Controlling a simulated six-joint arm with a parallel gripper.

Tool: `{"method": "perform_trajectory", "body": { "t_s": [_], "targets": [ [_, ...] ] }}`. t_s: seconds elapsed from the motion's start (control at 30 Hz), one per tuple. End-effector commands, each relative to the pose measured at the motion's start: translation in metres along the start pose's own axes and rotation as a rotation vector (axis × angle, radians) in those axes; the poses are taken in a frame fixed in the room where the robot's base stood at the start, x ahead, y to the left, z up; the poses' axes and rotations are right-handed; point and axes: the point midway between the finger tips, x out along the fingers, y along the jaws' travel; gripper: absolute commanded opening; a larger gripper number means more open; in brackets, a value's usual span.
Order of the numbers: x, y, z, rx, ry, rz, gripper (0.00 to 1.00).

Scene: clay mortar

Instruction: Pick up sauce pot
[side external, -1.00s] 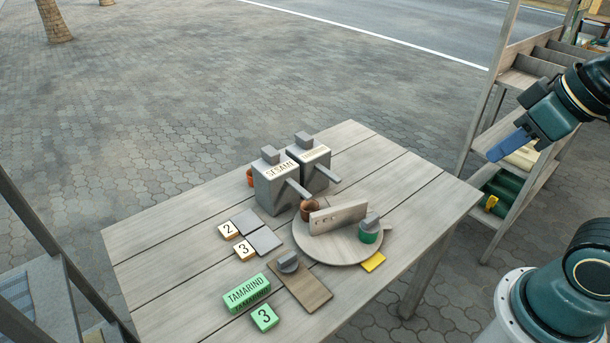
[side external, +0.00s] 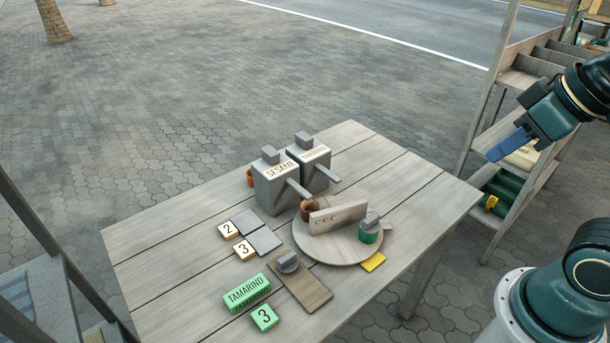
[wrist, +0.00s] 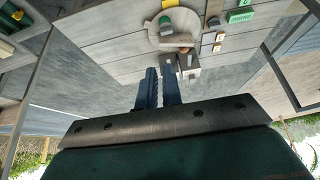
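Small pots stand on or near a round wooden board (side external: 345,255) on the table. A green pot (side external: 368,236) with a grey block on top is at its right side, and a brown cup (side external: 310,207) is at its upper left edge. An orange cup (side external: 250,177) is partly hidden behind a grey dispenser. I cannot tell which of them is the sauce pot. My gripper (side external: 507,146) is empty, high to the right of the table and away from all of them. In the wrist view its two blue fingers (wrist: 160,88) stand slightly apart.
Two grey dispensers (side external: 278,187) with handles stand behind the board. An upright plank (side external: 338,217) stands on it. A green TAMARIND block (side external: 246,293), numbered tiles (side external: 244,249) and a wooden slab (side external: 305,290) lie in front. A shelf rack (side external: 515,130) is at right. The table's right part is clear.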

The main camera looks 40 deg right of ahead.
Motion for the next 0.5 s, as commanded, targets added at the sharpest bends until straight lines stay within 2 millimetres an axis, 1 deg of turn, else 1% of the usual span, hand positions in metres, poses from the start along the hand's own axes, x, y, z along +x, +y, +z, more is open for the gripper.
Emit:
{"method": "perform_trajectory", "body": {
  "t_s": [0.03,0.1,0.17,0.2,0.23,0.5],
  "targets": [
    [0.0000,0.0000,0.0000,0.000,0.000,0.000,0.09],
    [0.0000,0.0000,0.0000,0.000,0.000,0.000,0.23],
    [0.0000,0.0000,0.0000,0.000,0.000,0.000,0.35],
    [0.0000,0.0000,0.0000,0.000,0.000,0.000,0.43],
    [0.0000,0.0000,0.0000,0.000,0.000,0.000,0.47],
    [0.0000,0.0000,-0.0001,-0.001,0.000,0.000,0.47]
  ]
}}
